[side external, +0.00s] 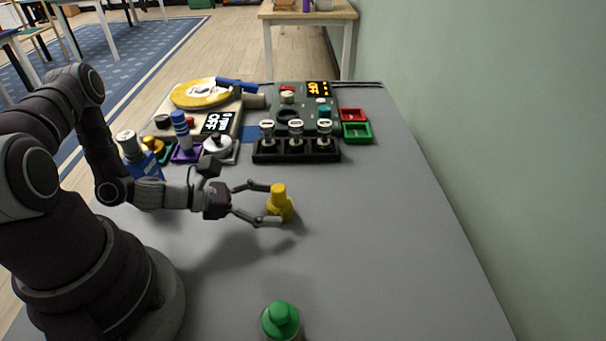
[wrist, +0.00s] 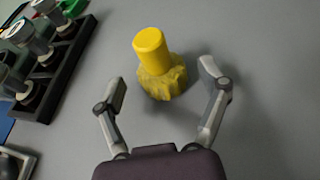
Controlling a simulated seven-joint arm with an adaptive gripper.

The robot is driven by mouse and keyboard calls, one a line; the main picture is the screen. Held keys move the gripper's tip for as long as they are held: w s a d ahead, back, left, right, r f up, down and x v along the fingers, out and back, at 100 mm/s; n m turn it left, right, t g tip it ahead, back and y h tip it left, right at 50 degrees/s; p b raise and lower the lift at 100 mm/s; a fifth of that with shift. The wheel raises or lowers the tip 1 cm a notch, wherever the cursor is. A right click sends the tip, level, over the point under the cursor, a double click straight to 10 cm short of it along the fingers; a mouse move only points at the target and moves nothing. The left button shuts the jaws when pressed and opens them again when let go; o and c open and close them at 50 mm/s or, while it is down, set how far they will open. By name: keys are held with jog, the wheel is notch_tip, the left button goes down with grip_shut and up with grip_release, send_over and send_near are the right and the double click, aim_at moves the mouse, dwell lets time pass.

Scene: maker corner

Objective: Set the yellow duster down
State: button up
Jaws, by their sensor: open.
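The yellow duster (side external: 280,203) stands upright on the grey table, with a smooth yellow handle above a wider, rough yellow base. In the wrist view the duster (wrist: 158,68) is just beyond and between the fingertips, with a visible gap on each side. My gripper (side external: 268,205) is open and low over the table, its two fingers spread on either side of the duster. In the wrist view my gripper (wrist: 163,82) holds nothing.
A black rack (side external: 297,150) with several round-topped items stands behind the duster. Red (side external: 352,115) and green (side external: 357,132) trays sit to its right. A green-topped object (side external: 282,320) stands at the front. The table right of the duster is clear.

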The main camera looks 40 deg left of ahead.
jog(key=shift+x, duration=1)
jog(key=c, duration=1.3)
jog(key=shift+o, duration=0.2)
notch_tip(320, 180, up, 9)
jog(key=shift+r, duration=0.1)
jog(key=shift+d+r, duration=0.25)
jog(key=w+d+m+g+h, duration=0.1)
jog(key=d+m+g+h, duration=0.35)
jog(key=d, duration=0.85)
jog(key=m+g+h, duration=0.2)
jog(key=m+g, duration=0.2)
send_over(405, 333)
jog(key=shift+m, duration=0.25)
notch_tip(405, 333, down, 9)
jog(key=shift+f, duration=0.25)
